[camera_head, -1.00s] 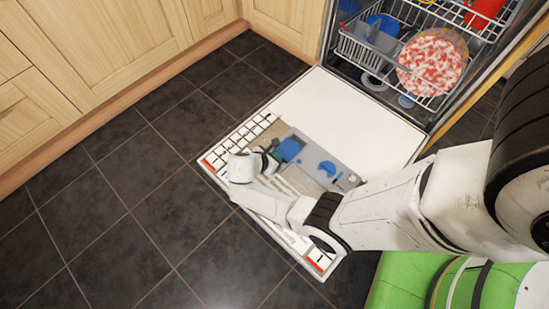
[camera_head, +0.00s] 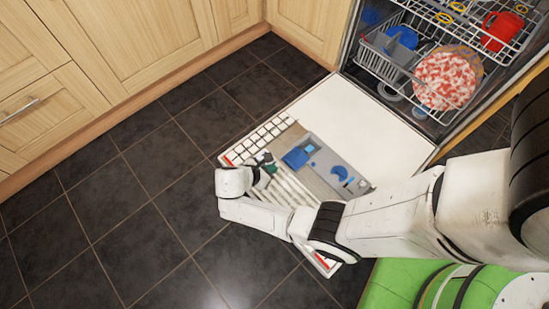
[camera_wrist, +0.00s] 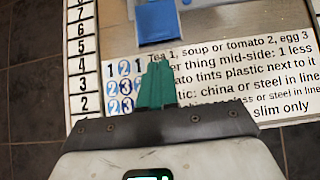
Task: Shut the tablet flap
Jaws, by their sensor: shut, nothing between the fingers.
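The dishwasher door (camera_head: 355,118) lies folded down flat over the floor. A grey dispenser panel (camera_head: 328,169) is set in it. A blue square part (camera_head: 296,158), seemingly the tablet flap or its compartment, is at the panel's near-left end, with a lighter blue piece beside it. I cannot tell how far the flap stands open. The blue part (camera_wrist: 158,22) also shows at the top of the wrist view. My gripper (camera_head: 269,167) is left of it, over the door's printed area. Its green fingers (camera_wrist: 157,72) are shut and empty, apart from the blue part in the picture.
A blue crescent part (camera_head: 341,173) sits farther right on the panel. The lower rack (camera_head: 375,60) holds a speckled plate (camera_head: 446,78); a red mug (camera_head: 502,31) stands in the upper rack. Wooden cabinets (camera_head: 130,45) line the back left. The dark tiled floor (camera_head: 130,210) is clear.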

